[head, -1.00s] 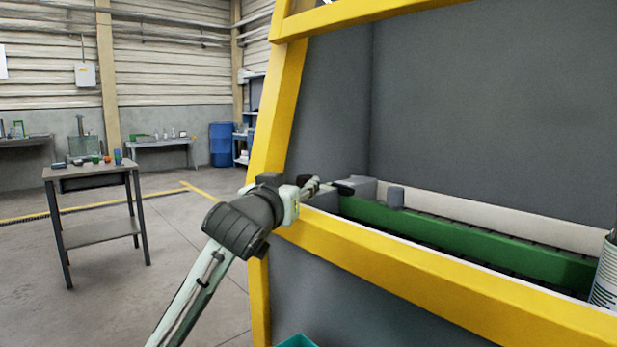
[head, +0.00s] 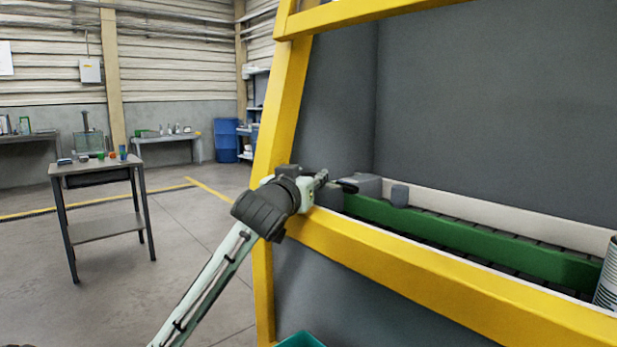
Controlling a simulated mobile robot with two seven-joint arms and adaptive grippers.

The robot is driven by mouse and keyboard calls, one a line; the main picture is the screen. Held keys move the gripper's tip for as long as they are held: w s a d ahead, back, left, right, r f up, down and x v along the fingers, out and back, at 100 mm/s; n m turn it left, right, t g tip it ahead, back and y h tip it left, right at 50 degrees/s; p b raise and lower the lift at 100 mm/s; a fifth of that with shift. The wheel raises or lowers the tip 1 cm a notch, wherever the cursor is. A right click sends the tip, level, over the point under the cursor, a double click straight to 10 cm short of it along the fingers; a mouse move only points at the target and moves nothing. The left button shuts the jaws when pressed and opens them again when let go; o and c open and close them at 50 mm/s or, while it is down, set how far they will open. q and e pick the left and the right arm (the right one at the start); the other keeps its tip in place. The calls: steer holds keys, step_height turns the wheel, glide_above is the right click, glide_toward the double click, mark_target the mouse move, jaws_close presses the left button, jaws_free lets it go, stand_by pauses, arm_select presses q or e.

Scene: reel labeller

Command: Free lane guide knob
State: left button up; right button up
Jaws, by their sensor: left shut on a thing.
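The green lane guide (head: 490,235) runs along the lane inside the yellow-framed machine. A small grey block (head: 399,195) stands at its edge, and a larger grey block (head: 367,184) sits at its far left end. My left arm reaches over the yellow rail from the lower left. My left gripper (head: 338,181) is at the lane guide's left end, beside the larger grey block, shut on a small dark thing that looks like the knob. The fingers and the knob are small and partly hidden by the wrist, so the exact grip is unclear. My right gripper is out of view.
The yellow front rail (head: 430,270) and yellow post (head: 282,110) bound the opening. A striped can (head: 606,275) stands at the right edge. A teal bin (head: 300,340) shows at the bottom. A small table (head: 105,165) stands left on open floor.

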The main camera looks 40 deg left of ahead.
arm_select(q)
steer(key=shift+w+d+n+g+y, duration=0.1)
steer(key=shift+n+g+y, duration=0.6)
steer(key=shift+y, duration=0.4)
steer(key=o, duration=0.9)
steer(key=shift+d, duration=0.1)
steer(key=v, duration=0.7)
steer(key=shift+s, duration=0.3)
